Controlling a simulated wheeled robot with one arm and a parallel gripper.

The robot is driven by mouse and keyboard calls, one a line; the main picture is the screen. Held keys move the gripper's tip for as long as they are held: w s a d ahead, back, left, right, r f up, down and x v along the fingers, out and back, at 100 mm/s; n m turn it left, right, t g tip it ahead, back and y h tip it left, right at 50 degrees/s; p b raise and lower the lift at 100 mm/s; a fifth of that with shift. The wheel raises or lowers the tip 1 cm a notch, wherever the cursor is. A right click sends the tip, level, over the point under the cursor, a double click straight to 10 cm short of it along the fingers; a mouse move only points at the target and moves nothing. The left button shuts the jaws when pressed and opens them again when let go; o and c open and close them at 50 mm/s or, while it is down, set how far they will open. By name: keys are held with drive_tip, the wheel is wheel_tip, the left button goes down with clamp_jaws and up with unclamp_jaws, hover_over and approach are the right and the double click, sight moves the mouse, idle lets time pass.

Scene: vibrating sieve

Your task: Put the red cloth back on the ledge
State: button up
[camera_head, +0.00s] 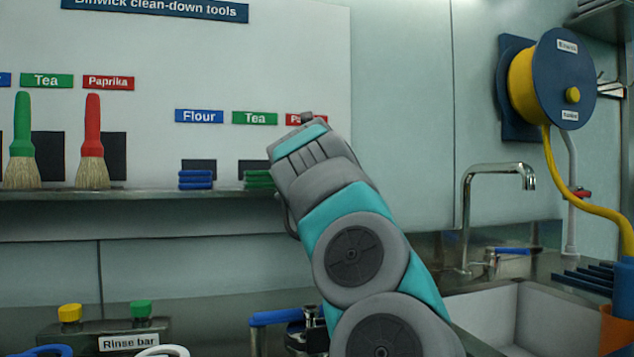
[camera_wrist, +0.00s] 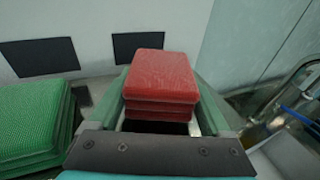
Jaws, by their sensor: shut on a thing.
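The red cloth (camera_wrist: 160,76), a folded stack, sits between the two fingers of my gripper (camera_wrist: 160,98) in the wrist view, and the gripper is shut on it. In the head view my arm hides the red cloth and the fingers. My arm reaches to the right part of the ledge (camera_head: 120,194), in front of the right-hand red Paprika label (camera_head: 306,119). Whether the cloth touches the ledge cannot be told.
The green cloth (camera_wrist: 30,120) lies close to the left of my gripper. The blue cloth (camera_head: 195,180) lies further left on the ledge. Dark panels (camera_wrist: 137,46) are on the wall behind. A tap (camera_head: 500,172) and sink (camera_head: 500,315) stand at the right.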

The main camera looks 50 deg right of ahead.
drive_tip(key=shift+f, duration=0.9)
drive_tip(key=shift+f, duration=0.15)
drive_tip(key=o, duration=1.2)
drive_tip(key=shift+c, duration=0.2)
drive_tip(key=shift+s+r, duration=0.1)
drive_tip(key=shift+r, duration=0.15)
drive_tip(key=b+v, duration=0.2)
drive_tip(key=v, duration=1)
